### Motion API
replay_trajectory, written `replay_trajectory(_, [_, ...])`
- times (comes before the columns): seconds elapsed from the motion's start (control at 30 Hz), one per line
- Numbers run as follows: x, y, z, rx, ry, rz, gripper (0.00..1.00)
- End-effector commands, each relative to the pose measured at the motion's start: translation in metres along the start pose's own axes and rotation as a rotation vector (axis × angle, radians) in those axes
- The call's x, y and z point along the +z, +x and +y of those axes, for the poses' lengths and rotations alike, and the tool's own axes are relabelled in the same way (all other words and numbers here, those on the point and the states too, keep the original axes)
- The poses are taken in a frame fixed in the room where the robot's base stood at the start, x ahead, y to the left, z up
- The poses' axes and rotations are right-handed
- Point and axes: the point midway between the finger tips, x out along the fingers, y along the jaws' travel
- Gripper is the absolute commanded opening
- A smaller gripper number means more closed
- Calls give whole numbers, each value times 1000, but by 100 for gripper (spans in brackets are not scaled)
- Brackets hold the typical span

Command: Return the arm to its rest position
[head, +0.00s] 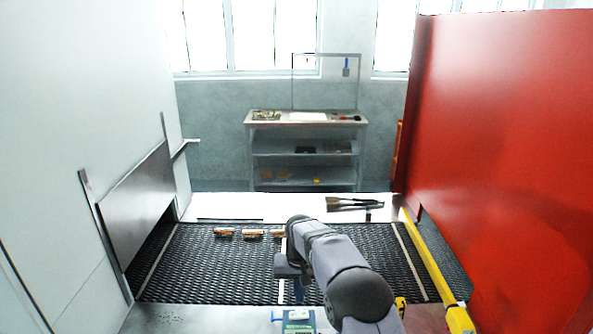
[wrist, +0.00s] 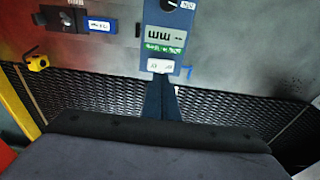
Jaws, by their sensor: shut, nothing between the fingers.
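My gripper (head: 299,291) hangs pointing down near the front edge of the mesh belt, in the lower middle of the head view. My grey arm links rise behind it at the right and hide part of the belt. In the wrist view the two dark blue fingers (wrist: 161,97) lie side by side, shut, with nothing between them. Their tips point toward a blue control box (wrist: 184,40) with a knob and labels on the metal front panel. Whether they touch the box cannot be told.
The black mesh belt (head: 205,270) carries several orange-brown pieces (head: 250,234) at its far side. A yellow rail (head: 432,265) and a red wall (head: 510,150) bound the right; a white housing (head: 85,130) bounds the left. Brushes (head: 348,203) lie on the far ledge.

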Motion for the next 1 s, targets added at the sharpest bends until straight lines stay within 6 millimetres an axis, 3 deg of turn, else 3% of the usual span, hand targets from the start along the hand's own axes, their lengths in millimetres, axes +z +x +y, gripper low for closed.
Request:
replay_trajectory(0.27, [64,-19,52,5,0,-34,0])
replay_trajectory(0.6, [189,-26,106,4,-1,-83,0])
replay_trajectory(0.8, [268,-18,126,2,-2,-109,0])
replay_trajectory(1.0, [324,-8,135,-1,-3,-128,0])
